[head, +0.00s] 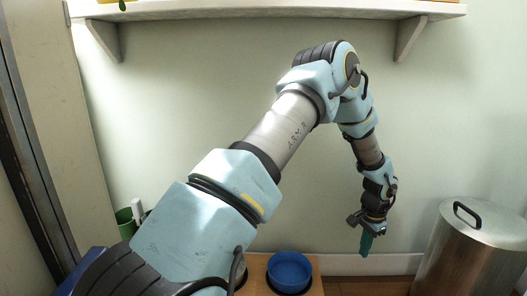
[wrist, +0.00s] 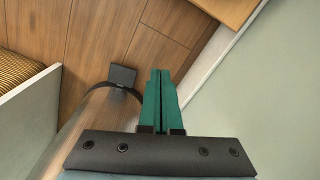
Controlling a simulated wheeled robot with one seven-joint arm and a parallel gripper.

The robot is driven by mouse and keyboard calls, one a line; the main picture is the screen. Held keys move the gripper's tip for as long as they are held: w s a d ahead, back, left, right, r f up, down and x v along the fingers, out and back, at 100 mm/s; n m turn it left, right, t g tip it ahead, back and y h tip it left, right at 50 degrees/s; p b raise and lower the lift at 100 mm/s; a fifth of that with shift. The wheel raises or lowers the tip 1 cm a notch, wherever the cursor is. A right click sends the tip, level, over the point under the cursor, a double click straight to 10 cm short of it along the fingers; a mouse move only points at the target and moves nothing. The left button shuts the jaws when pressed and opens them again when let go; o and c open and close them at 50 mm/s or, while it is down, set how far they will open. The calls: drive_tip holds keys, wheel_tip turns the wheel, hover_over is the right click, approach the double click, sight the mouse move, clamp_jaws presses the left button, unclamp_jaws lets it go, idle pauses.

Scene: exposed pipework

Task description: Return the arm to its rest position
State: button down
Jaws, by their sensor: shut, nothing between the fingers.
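My gripper (head: 366,244) hangs at the end of my arm, right of centre in the head view, in front of the pale green wall. Its green fingers point down. In the wrist view its two fingers (wrist: 160,75) lie side by side, shut with nothing between them. My arm rises from the lower left, bends high near the middle, and drops to the right. It hides part of the wall and the area behind it.
A metal bin (head: 470,255) with a black handle stands right of my gripper. A blue bowl (head: 289,271) sits in a wooden stand (head: 316,280) below my arm. A green container (head: 125,222) is at left. A white shelf (head: 270,11) runs along the wall above.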

drive_tip(key=w+a+r+n+p, duration=0.2)
drive_tip(key=a+r+n, duration=0.4)
drive_tip(key=a+r, duration=1.2)
drive_tip(key=s+a+r+n+p, duration=0.1)
drive_tip(key=s+a+r+n, duration=0.2)
drive_tip(key=a, duration=0.4)
drive_tip(key=s+a+r+n+t+p, duration=0.1)
drive_tip(key=s+a+r+n, duration=0.15)
drive_tip(key=s+a, duration=0.35)
drive_tip(key=s+a+r+n+p, duration=0.1)
drive_tip(key=s+a+r+n, duration=0.15)
drive_tip(key=a, duration=0.45)
wheel_tip(320, 180, up, 38)
drive_tip(key=m+p, duration=0.1)
drive_tip(key=p, duration=3.7)
drive_tip(key=shift+r, duration=0.15)
drive_tip(key=shift+s, duration=0.1)
